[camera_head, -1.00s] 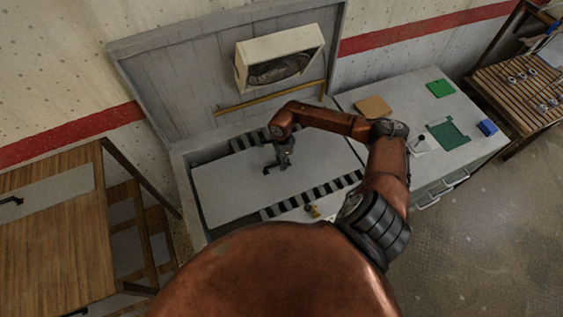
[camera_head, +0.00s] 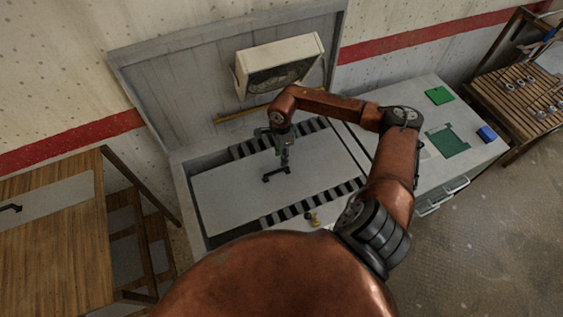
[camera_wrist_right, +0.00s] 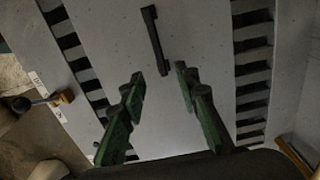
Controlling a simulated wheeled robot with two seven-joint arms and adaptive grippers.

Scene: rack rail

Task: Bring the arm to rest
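My right arm (camera_head: 395,165) reaches over an open grey cabinet, bent at the elbow, with its wrist above the pale panel (camera_head: 225,190). My right gripper (camera_wrist_right: 158,74) is open and empty, its green fingers apart. It points down at the panel and also shows in the head view (camera_head: 285,160). A black bar handle (camera_head: 276,174) lies on the panel just beyond the fingertips; it also shows in the wrist view (camera_wrist_right: 155,40), apart from the fingers. My left gripper is not in view.
Slotted black strips (camera_head: 312,200) flank the panel. A raised lid (camera_head: 180,85) with a boxed fan (camera_head: 280,65) stands behind. Right of it are a green tray (camera_head: 447,140) and a blue block (camera_head: 487,134). A wooden table (camera_head: 50,240) stands at left.

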